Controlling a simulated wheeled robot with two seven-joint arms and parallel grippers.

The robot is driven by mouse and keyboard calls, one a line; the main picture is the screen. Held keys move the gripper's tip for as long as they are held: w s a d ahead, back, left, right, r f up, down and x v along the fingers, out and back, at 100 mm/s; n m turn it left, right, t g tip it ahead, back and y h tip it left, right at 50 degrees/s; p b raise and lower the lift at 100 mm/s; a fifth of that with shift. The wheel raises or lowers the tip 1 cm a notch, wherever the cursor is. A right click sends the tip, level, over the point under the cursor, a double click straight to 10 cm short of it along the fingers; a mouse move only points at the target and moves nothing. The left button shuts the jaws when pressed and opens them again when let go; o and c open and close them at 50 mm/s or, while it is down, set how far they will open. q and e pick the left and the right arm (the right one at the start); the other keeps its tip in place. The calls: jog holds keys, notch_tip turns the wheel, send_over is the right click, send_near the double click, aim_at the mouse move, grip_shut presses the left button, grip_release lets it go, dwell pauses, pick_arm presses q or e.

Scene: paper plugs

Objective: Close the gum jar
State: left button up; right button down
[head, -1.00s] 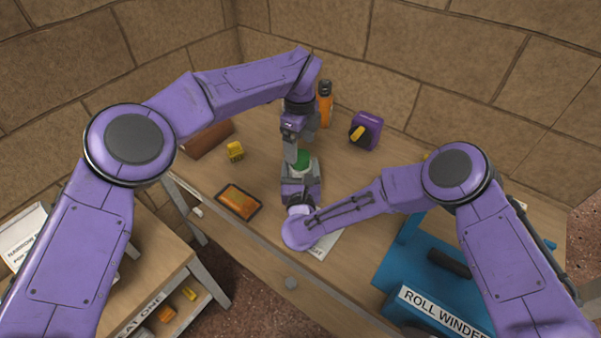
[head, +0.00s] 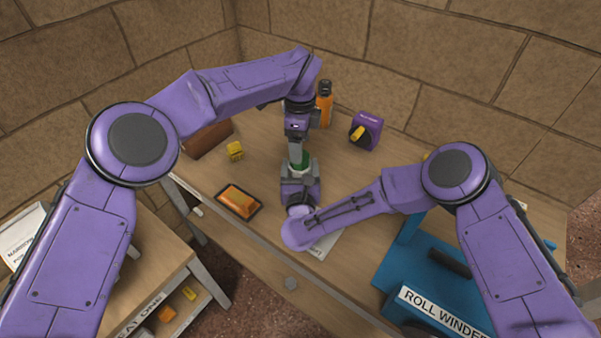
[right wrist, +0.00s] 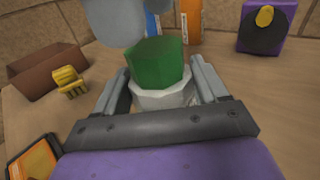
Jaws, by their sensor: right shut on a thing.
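The gum jar is a white pot (right wrist: 165,97) with a faceted green cap (right wrist: 158,62) on its top in the right wrist view. I cannot tell whether the cap is fully seated. My right gripper (right wrist: 165,92) is shut on the white jar, one finger on each side. In the head view the right gripper (head: 299,172) reaches the jar from the front, and a bit of green cap (head: 305,158) shows. My left gripper (head: 296,156) points down right at the cap; its grey end (right wrist: 115,20) shows above the cap in the wrist view. Its fingertip gap is hidden.
An orange bottle (head: 324,104) and a purple box with a yellow knob (head: 367,131) stand behind. A blue roll winder (head: 420,262) stands front right.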

pick_arm(q)
jog(key=shift+f, duration=2.35)
jog(key=c, duration=1.1)
jog(key=shift+o, duration=0.2)
jog(key=m, duration=0.3)
jog(key=o, duration=1.2)
jog(key=shift+c, duration=0.2)
jog(key=shift+r, duration=2.55)
jog(key=shift+c, duration=0.5)
notch_tip(320, 180, up, 3)
jog(key=n, duration=0.3)
